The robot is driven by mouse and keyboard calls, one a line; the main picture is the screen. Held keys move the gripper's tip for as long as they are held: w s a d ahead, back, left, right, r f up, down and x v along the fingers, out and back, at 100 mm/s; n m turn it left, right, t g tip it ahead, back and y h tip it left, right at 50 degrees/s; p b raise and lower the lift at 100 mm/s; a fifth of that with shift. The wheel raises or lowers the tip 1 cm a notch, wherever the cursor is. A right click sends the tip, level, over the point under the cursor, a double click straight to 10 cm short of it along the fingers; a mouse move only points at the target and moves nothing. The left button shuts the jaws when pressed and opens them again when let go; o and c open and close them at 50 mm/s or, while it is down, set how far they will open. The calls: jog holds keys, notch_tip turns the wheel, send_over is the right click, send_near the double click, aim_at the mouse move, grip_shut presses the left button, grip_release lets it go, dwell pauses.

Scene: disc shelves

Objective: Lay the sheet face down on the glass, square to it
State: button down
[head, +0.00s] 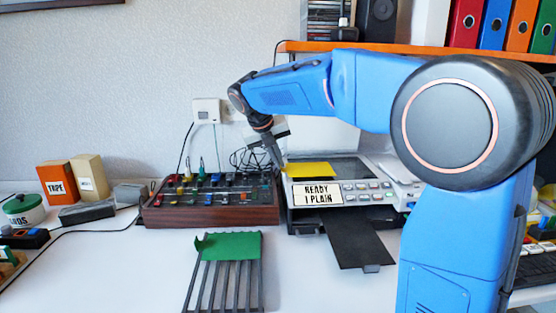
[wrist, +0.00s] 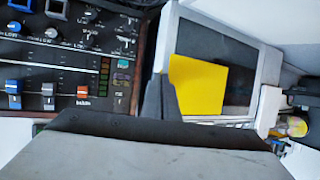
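The yellow sheet (head: 309,169) is over the front left part of the scanner, its plain yellow side up. In the wrist view the sheet (wrist: 200,86) covers part of the dark glass (wrist: 240,66) and reaches the pale rim at left. Whether it touches the glass or hangs just above, I cannot tell. My gripper (head: 278,163) is at the sheet's left edge. In the wrist view its fingers (wrist: 160,84) are close together at that edge, and seem closed on a part of the sheet they hide. Dark glass (head: 345,167) shows behind and right of the sheet.
A mixer with knobs (head: 210,198) stands close at left. The scanner's panel (head: 345,192) reads "READY 1 PLAIN", with a black tray (head: 355,238) below. A green sheet (head: 231,245) with an upturned tab lies on a slatted rack. An orange shelf (head: 400,47) is behind.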

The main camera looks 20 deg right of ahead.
jog(key=shift+f, duration=0.55)
jog(key=c, duration=2)
grip_release()
